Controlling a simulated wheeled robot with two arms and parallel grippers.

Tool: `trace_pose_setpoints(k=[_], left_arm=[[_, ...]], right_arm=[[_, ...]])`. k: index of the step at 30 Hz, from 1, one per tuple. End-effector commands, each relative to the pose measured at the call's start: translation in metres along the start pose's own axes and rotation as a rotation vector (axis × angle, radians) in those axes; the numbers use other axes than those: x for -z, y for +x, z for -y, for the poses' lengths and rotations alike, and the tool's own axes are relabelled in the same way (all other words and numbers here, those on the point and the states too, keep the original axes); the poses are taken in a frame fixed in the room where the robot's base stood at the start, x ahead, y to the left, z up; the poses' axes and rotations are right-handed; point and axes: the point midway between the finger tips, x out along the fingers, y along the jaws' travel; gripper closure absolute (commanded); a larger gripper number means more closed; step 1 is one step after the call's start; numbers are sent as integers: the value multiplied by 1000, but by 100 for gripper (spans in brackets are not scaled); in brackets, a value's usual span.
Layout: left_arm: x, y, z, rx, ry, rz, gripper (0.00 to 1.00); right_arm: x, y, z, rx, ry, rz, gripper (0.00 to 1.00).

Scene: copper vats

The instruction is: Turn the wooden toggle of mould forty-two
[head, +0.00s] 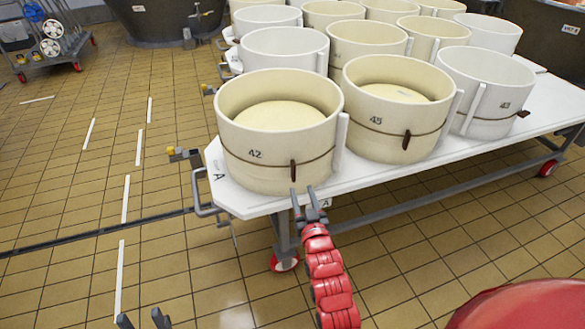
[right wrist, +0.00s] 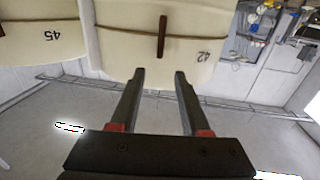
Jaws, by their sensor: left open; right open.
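Mould forty-two (head: 240,135) is a cream tub marked 42 at the near left corner of the white table. A brown cord runs round it, and its dark wooden toggle (head: 293,171) stands upright on the front. My right gripper (head: 302,191) is open just below and in front of the toggle, its fingers pointing at the mould. In the right wrist view, the picture is upside down and the toggle (right wrist: 162,36) stands beyond the gap between the open fingertips (right wrist: 159,74), apart from them. My left gripper (head: 142,320) is open and empty at the bottom left edge.
A similar mould marked 45 (head: 375,130) stands close beside it, with more moulds behind and to the right on the white table (head: 240,204). A cart with reels (head: 45,40) stands far left.

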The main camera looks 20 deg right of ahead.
Motion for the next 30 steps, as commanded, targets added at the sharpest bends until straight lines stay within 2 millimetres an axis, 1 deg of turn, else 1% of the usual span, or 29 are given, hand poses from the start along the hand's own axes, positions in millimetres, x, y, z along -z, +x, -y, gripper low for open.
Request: trace_pose_setpoints(k=[1,9,15,21,30], left_arm=[[0,0,0,0,0,0,50],[0,-2,0,0,0,0,50],[0,-3,0,0,0,0,50],[-1,-4,0,0,0,0,50],[-1,-4,0,0,0,0,50]], right_arm=[[2,12,0,0,0,-4,54],[1,68,0,0,0,-2,54],[1,98,0,0,1,-3,54],[1,112,0,0,1,-2,54],[0,113,0,0,1,-1,54]])
